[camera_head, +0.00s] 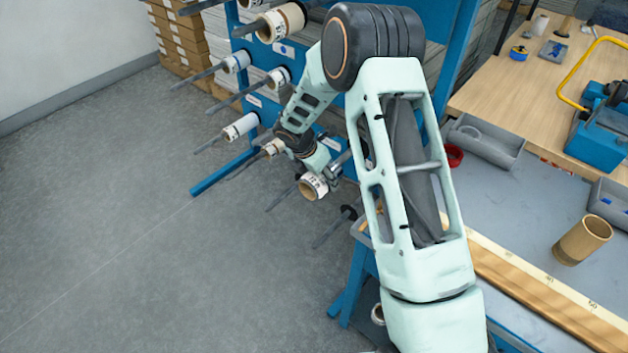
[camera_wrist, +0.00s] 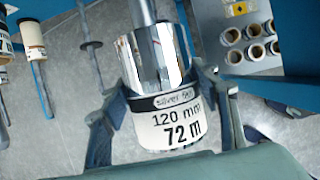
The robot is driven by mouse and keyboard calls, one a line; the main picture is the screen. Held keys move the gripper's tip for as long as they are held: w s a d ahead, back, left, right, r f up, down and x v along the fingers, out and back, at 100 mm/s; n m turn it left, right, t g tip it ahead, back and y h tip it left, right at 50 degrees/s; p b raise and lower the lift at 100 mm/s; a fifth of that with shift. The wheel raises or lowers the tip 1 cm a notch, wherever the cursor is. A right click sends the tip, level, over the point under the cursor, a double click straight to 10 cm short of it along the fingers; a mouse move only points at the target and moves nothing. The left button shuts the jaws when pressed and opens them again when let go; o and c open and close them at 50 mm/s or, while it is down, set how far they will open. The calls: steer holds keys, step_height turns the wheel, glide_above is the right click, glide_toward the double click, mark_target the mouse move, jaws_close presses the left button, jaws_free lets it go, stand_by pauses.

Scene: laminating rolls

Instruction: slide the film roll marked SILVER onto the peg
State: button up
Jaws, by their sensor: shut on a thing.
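The SILVER roll (camera_wrist: 165,108) is a shiny silver cylinder with a white label reading 120 mm and 72 m. My gripper (camera_wrist: 163,85) is shut on it, with one finger on each side. In the head view the roll (camera_head: 313,187) is at the lower part of the blue rack, below my gripper (camera_head: 322,172). A grey peg (camera_wrist: 145,10) meets the far end of the roll in the wrist view. A dark peg (camera_head: 281,198) shows to the roll's lower left in the head view. I cannot tell how far the roll is around it.
Other rolls sit on nearby rack pegs, including a white roll (camera_head: 240,126) and a cream roll (camera_head: 273,147). A bare peg (camera_head: 330,232) juts out to the lower right. A workbench (camera_head: 540,215) stands at right. Open floor (camera_head: 130,200) lies at left.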

mark_target(346, 153)
steer(key=shift+w+d+p, duration=1.45)
steer(key=shift+w+d, duration=2.9)
steer(key=shift+w, duration=0.05)
steer(key=o, duration=1.5)
steer(key=shift+o, duration=0.2)
